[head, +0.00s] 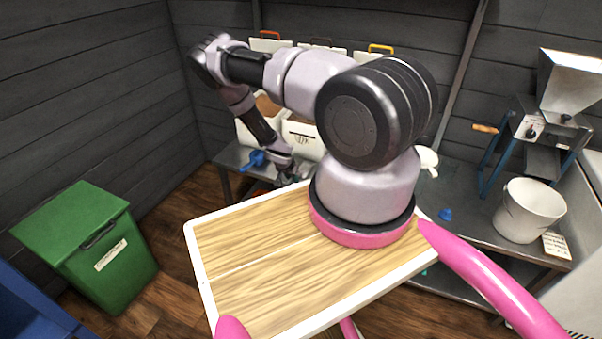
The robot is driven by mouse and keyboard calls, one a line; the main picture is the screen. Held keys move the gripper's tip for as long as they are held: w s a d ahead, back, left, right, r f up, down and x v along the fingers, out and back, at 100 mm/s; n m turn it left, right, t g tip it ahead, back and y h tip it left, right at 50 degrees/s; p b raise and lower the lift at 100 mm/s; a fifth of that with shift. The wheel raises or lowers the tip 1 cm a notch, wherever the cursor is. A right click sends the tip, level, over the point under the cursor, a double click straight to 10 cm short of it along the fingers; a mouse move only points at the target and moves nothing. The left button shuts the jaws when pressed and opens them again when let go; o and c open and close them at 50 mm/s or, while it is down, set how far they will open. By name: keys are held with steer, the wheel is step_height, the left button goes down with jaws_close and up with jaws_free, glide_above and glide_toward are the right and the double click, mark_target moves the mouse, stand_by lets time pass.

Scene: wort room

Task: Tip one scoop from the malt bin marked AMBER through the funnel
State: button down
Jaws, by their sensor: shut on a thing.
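White malt bins stand at the back behind my arm. The left one is open with brown grain (267,104) showing, and the bin beside it (301,139) has a front label too small to read, so I cannot tell which is AMBER. My gripper (288,174) points down in front of the bins, partly hidden by my wrist. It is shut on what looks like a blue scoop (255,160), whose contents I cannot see. A grain mill with a metal hopper (572,82) stands at the right. I cannot make out the funnel with certainty.
A metal bench (473,229) runs along the back right, holding a white bucket (529,210) and a small blue object (445,214). A green lidded bin (100,247) stands on the floor at left. Bare wooden floor lies between it and my body.

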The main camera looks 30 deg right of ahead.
steer(key=shift+r, duration=2.95)
steer(key=c, duration=1.5)
jaws_free()
jaws_close()
